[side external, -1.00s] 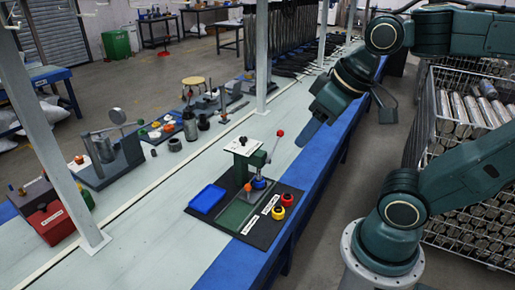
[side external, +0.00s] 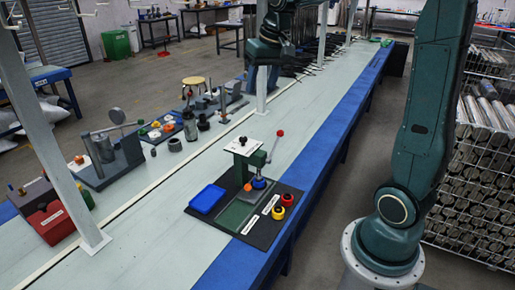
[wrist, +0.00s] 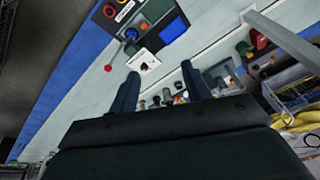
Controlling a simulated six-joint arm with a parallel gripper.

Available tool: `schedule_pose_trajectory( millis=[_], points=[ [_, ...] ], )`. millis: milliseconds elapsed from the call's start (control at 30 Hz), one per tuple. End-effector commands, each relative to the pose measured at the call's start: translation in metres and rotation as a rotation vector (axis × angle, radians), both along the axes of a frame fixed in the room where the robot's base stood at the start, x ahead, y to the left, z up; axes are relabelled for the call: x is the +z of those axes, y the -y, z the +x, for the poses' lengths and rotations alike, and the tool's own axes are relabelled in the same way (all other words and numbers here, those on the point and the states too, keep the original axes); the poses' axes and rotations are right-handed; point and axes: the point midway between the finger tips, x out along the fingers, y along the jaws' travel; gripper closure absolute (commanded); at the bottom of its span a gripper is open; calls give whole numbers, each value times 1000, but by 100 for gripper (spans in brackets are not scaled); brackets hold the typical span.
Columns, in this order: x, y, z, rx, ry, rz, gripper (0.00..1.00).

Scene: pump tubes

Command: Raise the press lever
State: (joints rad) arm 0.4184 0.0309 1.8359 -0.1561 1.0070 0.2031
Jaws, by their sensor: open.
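The press (side external: 244,152) is green with a white top plate and stands on a dark board. Its lever (side external: 273,147) slants up to the right and ends in a red knob (side external: 280,133). In the wrist view the press's white plate (wrist: 145,63) and the red knob (wrist: 108,68) show above and left of the fingers. My gripper (wrist: 160,85) is open, with nothing between its fingers. In the side view it is at the top centre, above the bench and beyond the press, apart from the lever; its fingertips are hard to make out there.
A blue tray (side external: 206,199) lies left of the press. Red (side external: 288,199) and yellow (side external: 278,213) rings sit at the board's right. Another device (side external: 108,155) and a red box (side external: 50,222) stand at the left. Pale posts rise along the bench. The bench right of the press is clear.

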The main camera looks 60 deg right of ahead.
Motion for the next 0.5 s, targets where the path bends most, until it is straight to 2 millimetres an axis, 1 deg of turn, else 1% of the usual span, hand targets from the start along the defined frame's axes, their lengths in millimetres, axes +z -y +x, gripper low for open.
schedule_pose_trajectory(
  millis=[33,200,367,500],
  points=[
    [-6,14,9,-26,-13,10,52],
    [-24,56,32,-103,-43,40,52],
    [-46,98,48,-177,-71,69,52],
    [-69,136,57,-241,-92,95,52]
  ],
)
